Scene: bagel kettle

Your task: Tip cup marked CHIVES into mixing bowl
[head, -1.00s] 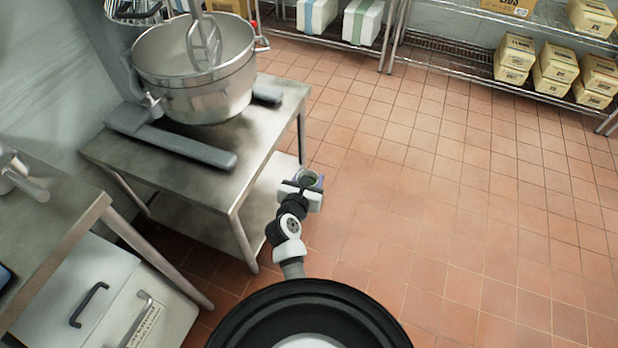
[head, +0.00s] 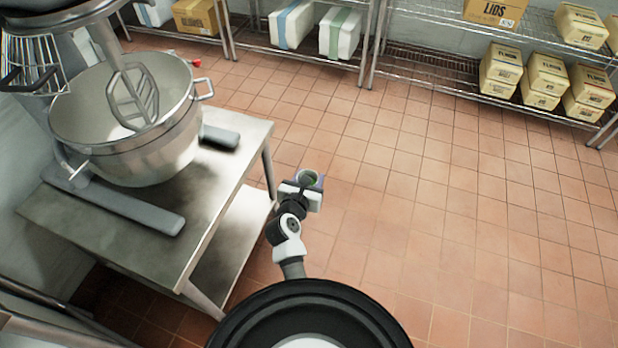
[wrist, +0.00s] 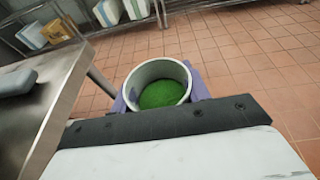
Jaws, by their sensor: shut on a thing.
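The cup (wrist: 158,70) is a pale round cup with green chopped contents (wrist: 162,94), seen from above in the wrist view. No label shows on it. My gripper (wrist: 158,100) is shut on the cup, with a purple finger on each side of it. In the head view the cup (head: 309,178) is upright in my gripper (head: 300,188), out over the floor to the right of the steel table. The mixing bowl (head: 140,145) is a large metal bowl with side handles, up on the mixer at the left. A flat beater (head: 134,97) hangs in it.
The steel table (head: 235,165) holds the mixer, whose grey base legs (head: 125,208) extend across the tabletop. A wire whisk (head: 35,65) hangs at the upper left. Shelves with boxes (head: 500,70) line the back. The tiled floor (head: 430,220) at right is clear.

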